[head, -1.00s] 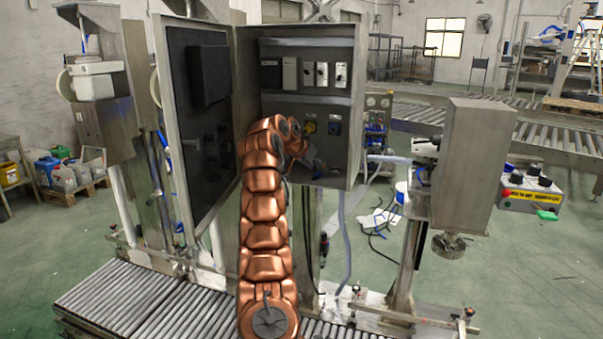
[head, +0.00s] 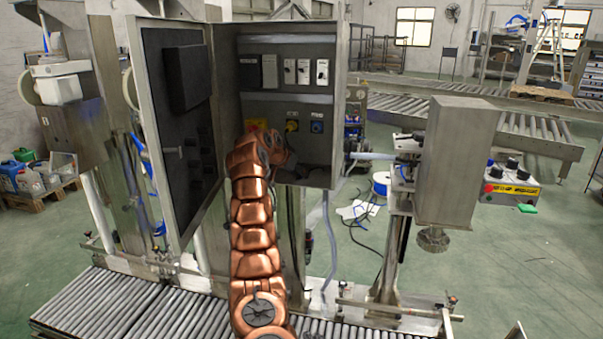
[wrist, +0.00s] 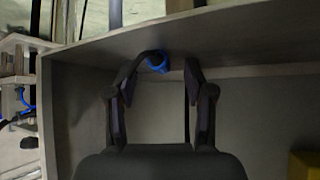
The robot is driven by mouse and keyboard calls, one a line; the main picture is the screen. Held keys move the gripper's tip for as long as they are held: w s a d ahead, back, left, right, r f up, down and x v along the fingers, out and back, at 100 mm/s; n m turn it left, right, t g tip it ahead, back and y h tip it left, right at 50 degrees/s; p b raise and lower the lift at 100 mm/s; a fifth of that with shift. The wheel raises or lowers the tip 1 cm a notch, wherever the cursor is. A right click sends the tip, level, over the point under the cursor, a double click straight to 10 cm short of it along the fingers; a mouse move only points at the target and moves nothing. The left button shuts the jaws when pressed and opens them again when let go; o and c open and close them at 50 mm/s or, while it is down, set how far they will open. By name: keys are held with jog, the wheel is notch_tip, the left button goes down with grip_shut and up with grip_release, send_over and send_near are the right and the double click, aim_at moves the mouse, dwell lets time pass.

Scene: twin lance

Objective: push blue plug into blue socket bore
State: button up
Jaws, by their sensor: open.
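The blue socket (head: 317,126) is on the grey back panel inside the open cabinet, right of the yellow socket (head: 292,126). Both show clear of my arm in the head view. In the wrist view, a blue round piece (wrist: 157,62), apparently the blue plug, is beyond the fingers near a cabinet wall, with a dark curved piece beside it. My gripper (wrist: 161,85) is open, its two dark fingers apart with the blue piece seen between their tips. I cannot tell whether they touch it.
The cabinet door (head: 181,130) stands open on the left. A grey box on a post (head: 452,165) stands right of the cabinet. A roller conveyor (head: 95,310) runs below. A yellow object (wrist: 304,165) shows at the lower right of the wrist view.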

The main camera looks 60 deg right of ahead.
jog(key=shift+d+f, duration=0.3)
jog(key=shift+d, duration=0.15)
jog(key=shift+s, duration=0.1)
grip_shut()
jog(key=shift+r, duration=0.2)
